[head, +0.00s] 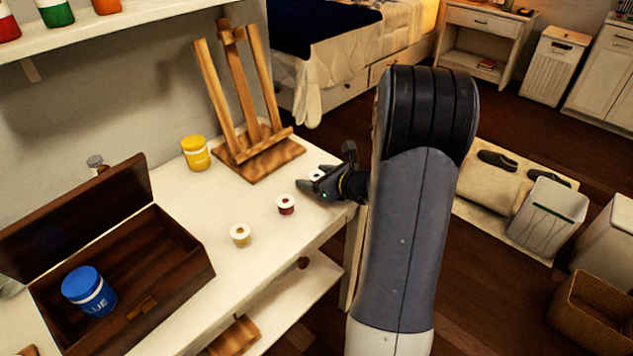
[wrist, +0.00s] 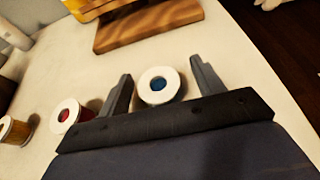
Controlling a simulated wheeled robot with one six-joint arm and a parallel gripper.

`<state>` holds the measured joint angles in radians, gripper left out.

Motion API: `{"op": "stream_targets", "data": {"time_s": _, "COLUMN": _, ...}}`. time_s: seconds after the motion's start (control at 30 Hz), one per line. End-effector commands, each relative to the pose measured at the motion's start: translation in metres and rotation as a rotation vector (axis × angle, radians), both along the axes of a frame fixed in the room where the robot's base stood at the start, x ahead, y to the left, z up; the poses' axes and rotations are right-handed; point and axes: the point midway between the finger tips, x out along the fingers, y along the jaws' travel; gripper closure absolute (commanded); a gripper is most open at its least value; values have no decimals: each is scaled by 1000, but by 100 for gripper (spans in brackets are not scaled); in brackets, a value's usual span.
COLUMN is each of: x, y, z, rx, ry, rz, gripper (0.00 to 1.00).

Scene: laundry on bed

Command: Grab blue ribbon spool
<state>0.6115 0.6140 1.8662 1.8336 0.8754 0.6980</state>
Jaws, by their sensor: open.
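The blue ribbon spool (wrist: 158,84), with white rims and a blue centre, stands on the white table between the two fingers of my gripper (wrist: 160,70) in the wrist view. The fingers are apart, with a visible gap to the spool on the right side and a narrower one on the left. In the head view my gripper (head: 316,185) is low over the table's right end, and the spool's white top (head: 317,176) shows between its fingers, mostly hidden.
A red spool (head: 286,204) stands close to the left of my gripper, and a yellow spool (head: 240,236) farther left. A wooden easel (head: 262,160) and yellow jar (head: 196,153) stand behind. An open wooden box (head: 180,262) holds a blue jar (head: 90,292).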

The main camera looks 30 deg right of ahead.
Motion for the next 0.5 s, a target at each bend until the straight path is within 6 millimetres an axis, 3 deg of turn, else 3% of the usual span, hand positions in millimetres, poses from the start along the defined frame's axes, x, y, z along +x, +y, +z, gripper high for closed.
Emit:
{"op": "stream_targets", "data": {"time_s": 0.1, "x": 11, "y": 5, "z": -5, "rx": 0, "ry": 0, "rz": 3, "gripper": 36}}
{"op": "stream_targets", "data": {"time_s": 0.37, "x": 13, "y": 5, "z": -5, "rx": -1, "ry": -1, "rz": 0, "gripper": 36}}
{"op": "stream_targets", "data": {"time_s": 0.5, "x": 13, "y": 5, "z": -5, "rx": -1, "ry": 0, "rz": 0, "gripper": 47}}
